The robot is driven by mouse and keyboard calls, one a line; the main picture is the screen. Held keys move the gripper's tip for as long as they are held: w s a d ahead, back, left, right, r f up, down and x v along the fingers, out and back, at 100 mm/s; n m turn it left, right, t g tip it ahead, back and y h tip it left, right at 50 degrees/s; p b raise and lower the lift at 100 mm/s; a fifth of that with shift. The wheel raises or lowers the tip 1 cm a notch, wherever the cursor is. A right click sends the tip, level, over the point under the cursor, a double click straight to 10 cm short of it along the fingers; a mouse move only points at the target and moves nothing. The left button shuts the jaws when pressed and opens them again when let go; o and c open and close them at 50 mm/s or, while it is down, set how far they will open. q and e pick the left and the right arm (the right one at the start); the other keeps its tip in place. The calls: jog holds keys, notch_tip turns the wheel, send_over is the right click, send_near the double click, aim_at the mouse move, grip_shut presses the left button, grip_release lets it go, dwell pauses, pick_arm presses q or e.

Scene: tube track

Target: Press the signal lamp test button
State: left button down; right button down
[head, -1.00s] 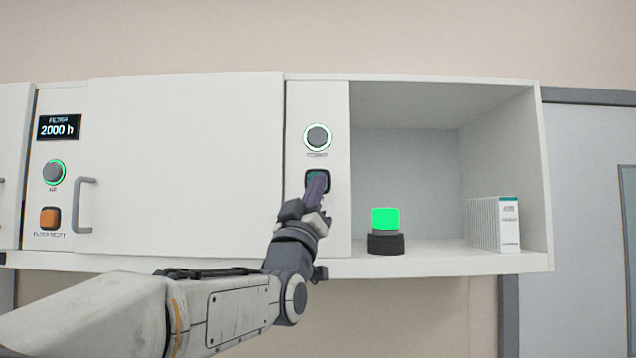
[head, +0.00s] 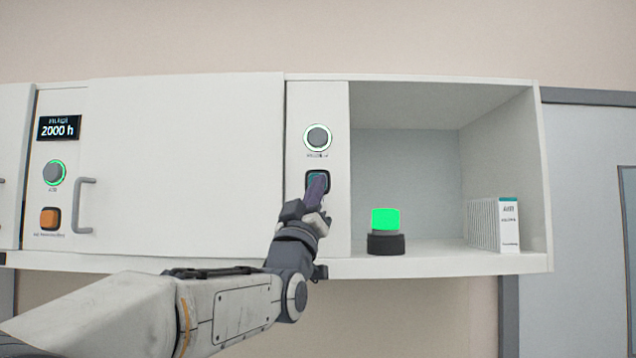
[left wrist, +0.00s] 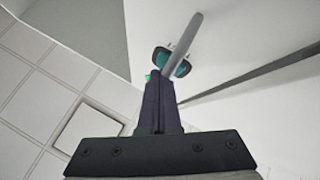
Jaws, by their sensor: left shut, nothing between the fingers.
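The teal square button with a dark frame (head: 313,176) is on the narrow white panel, below a round grey knob. My left gripper (head: 319,184) is shut and empty, its fingertips in front of this button and covering its lower part. I cannot tell whether they touch it. The signal lamp (head: 385,220) glows green on a black base in the open shelf. My right gripper is not in view.
The round knob (head: 318,137) has a lit ring. Left of the panel is a closed white door (head: 190,165) with a grey handle (head: 83,205). Further left are a display (head: 59,128), another knob (head: 54,173) and an orange button (head: 49,218). White boxes (head: 508,225) stand at the shelf's right.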

pick_arm(q)
jog(key=shift+s+f+b, duration=0.15)
jog(key=shift+s+b, duration=0.45)
jog(key=shift+b, duration=0.15)
jog(key=shift+s, duration=0.3)
jog(key=shift+s+b, duration=2)
jog(key=shift+s, duration=0.5)
